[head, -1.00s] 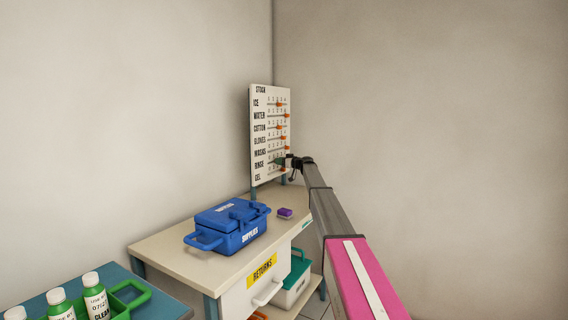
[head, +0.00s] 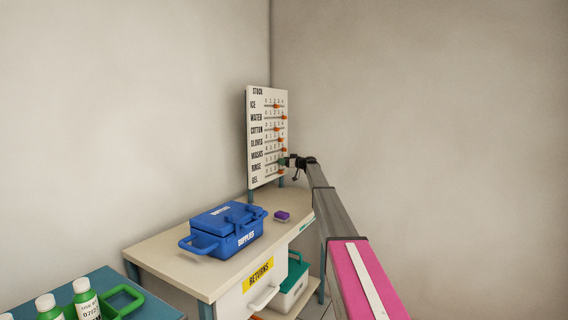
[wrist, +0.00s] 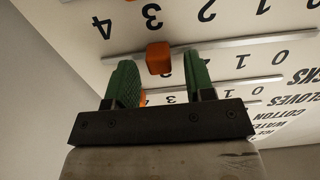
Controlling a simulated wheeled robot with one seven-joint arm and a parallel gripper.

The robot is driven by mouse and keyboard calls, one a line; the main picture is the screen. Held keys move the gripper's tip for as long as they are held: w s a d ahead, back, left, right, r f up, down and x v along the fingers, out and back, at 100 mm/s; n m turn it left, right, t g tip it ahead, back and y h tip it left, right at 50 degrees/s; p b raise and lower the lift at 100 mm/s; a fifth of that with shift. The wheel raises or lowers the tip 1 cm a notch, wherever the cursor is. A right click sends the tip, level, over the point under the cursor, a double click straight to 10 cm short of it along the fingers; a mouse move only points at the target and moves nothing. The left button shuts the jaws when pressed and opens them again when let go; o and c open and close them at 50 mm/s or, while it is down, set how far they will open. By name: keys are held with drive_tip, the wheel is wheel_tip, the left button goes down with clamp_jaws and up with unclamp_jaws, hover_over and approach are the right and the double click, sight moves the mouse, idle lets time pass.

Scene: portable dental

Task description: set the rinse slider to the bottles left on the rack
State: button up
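The white STOCK board (head: 253,140) stands at the back of the table, with labelled rows and orange sliders. My gripper (head: 285,162) is at its lower right edge, near the RINSE row, and hides part of it. In the wrist view, the board appears upside down. My two green fingers (wrist: 160,75) are open, one on each side of an orange slider (wrist: 158,58), with gaps visible.
A blue supplies box (head: 222,231) and a small purple block (head: 282,214) sit on the table (head: 165,265). Below are a RETURNS drawer (head: 240,296) and a teal-lidded bin (head: 293,285). Other orange sliders lie close above the gripper.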

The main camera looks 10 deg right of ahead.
drive_tip(key=v, duration=1)
drive_tip(key=shift+s+d, duration=0.25)
drive_tip(key=shift+d, duration=0.05)
